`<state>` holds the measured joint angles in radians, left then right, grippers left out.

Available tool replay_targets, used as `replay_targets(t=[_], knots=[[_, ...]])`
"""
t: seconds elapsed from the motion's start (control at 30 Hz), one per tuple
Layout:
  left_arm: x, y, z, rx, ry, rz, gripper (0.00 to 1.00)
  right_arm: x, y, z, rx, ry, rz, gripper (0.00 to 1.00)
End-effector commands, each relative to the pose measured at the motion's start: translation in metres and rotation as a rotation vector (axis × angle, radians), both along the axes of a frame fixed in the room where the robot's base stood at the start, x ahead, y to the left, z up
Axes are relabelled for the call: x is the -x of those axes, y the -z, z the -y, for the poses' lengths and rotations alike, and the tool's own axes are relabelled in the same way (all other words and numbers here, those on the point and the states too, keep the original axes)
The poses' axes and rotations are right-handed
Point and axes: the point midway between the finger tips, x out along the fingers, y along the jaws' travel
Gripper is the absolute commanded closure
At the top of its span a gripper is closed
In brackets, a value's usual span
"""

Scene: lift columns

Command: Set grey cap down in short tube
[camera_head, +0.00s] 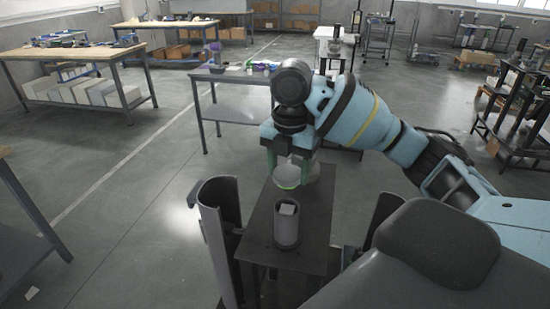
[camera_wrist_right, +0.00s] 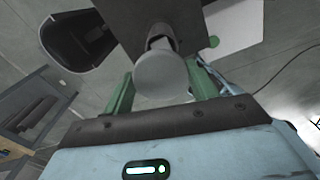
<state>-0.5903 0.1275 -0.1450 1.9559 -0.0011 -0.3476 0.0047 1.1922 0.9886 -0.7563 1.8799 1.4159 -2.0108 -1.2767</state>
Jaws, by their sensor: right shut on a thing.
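My right gripper (camera_head: 293,160) has green fingers and is shut on a pale grey, round cap (camera_head: 287,173). It holds the cap above the far half of a narrow dark table (camera_head: 260,222). In the right wrist view the cap (camera_wrist_right: 162,76) sits between the two fingers and hides part of what is behind it. A short dark grey tube (camera_head: 287,234) stands upright on the near half of the table, with a small whitish piece showing in its mouth. The cap is apart from this tube, farther away. My left gripper is not in view.
Two dark curved holders (camera_head: 218,210) flank the narrow table. A work table (camera_head: 236,76) with small items stands behind my right gripper. A bench (camera_head: 70,53) with white boxes below is at the far left.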

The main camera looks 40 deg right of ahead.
Motion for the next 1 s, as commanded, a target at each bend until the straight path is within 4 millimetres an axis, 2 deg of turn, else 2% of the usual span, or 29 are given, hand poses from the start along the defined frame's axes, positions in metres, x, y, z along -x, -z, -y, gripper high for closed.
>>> replay_targets(t=[0.1, 0.2, 0.37, 1.0], knots=[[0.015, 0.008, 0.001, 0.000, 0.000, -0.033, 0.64, 0.000, 0.000, 0.000, 0.000, 0.000, 0.000, 0.65], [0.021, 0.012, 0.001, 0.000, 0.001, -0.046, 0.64, 0.000, 0.001, 0.000, 0.000, 0.001, -0.001, 0.65], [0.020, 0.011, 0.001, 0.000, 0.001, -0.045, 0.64, 0.000, 0.007, 0.000, -0.001, 0.001, -0.003, 0.65], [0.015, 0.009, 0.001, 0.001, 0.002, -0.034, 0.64, 0.000, 0.055, 0.000, 0.002, 0.001, -0.004, 0.65]])
